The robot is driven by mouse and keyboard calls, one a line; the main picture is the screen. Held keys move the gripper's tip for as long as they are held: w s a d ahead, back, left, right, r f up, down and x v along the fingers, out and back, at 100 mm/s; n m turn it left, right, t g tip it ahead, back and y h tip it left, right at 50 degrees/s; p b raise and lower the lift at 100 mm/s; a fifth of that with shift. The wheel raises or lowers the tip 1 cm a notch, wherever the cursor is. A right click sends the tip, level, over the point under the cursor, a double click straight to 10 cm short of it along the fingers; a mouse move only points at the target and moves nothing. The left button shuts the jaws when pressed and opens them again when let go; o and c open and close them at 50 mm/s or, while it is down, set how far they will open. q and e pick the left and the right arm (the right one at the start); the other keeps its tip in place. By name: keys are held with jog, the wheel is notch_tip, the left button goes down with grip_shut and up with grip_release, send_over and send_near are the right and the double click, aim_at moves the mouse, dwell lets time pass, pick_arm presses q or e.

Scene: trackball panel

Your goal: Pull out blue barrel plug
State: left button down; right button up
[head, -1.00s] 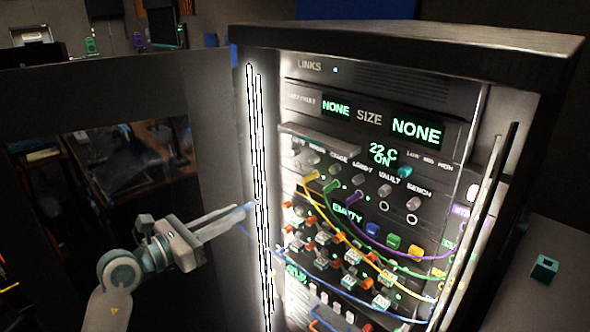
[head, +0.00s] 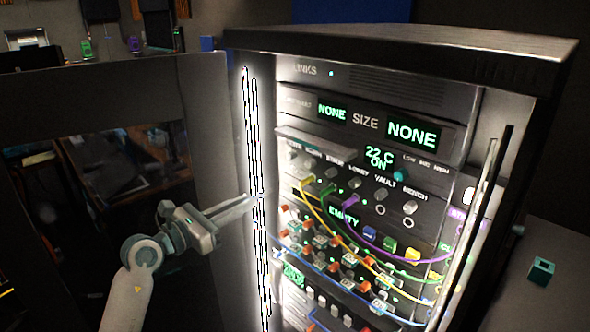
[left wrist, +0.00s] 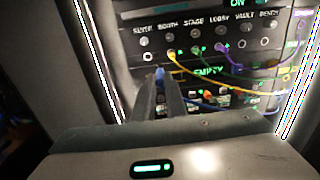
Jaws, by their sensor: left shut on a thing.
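My left gripper (head: 256,199) reaches in from the left to the front left post of the rack. In the left wrist view its two long fingers (left wrist: 160,80) point at the panel and are shut on the blue barrel plug (left wrist: 160,72), which shows as a small blue piece at the fingertips. In the head view the plug is not clear at the fingertips. I cannot tell whether its tip is in a socket. A blue cable (head: 350,287) runs across the lower panel. My right gripper is not in view.
Yellow, green and purple plugs with cables sit in the labelled socket row; the purple cable (head: 375,241) hangs to the right. Orange and white connectors crowd below. A tall handle (head: 478,230) stands at the rack's right. The open door (head: 90,85) lies left.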

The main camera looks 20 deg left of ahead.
pick_arm(q)
jog(key=w, duration=0.6)
jog(key=shift+w, duration=0.4)
